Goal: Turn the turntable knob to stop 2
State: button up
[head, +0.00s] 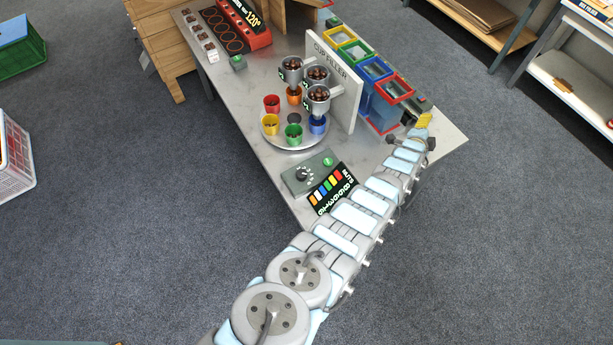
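The knob (303,174) is a dark dial on a grey-green control box (325,158) near the table's front corner. Small marks ring it, too small to read, so I cannot tell which stop it points to. A green button (328,162) sits beside it. The round turntable (294,146) behind the box carries red (271,103), orange (294,96), yellow (270,124), green (293,132) and blue (317,125) cups. My arm reaches up to the right, past the knob. My gripper (424,121) is at its far end, above the table's right side, away from the knob; its fingers are unclear.
A colour-striped sign (332,189) stands right of the knob, close to my arm. Funnels with chestnuts (318,95) hang over the turntable before the white cup filler panel (346,85). Coloured bins (374,72) stand behind it. Bare tabletop (240,95) lies left of the turntable.

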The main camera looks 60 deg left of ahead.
jog(key=s+a+f+m+g+h+b, duration=0.2)
jog(key=s+a+f+m+g, duration=0.15)
jog(key=s+a, duration=0.35)
jog(key=m+g+h+b, duration=0.4)
jog(key=g+b, duration=0.2)
jog(key=g, duration=0.3)
send_near(301, 173)
jog(key=shift+a+f+b, duration=0.1)
jog(key=shift+f+b, duration=0.6)
jog(key=shift+f, duration=4.6)
jog(key=shift+c, duration=0.2)
jog(key=c, duration=1.2)
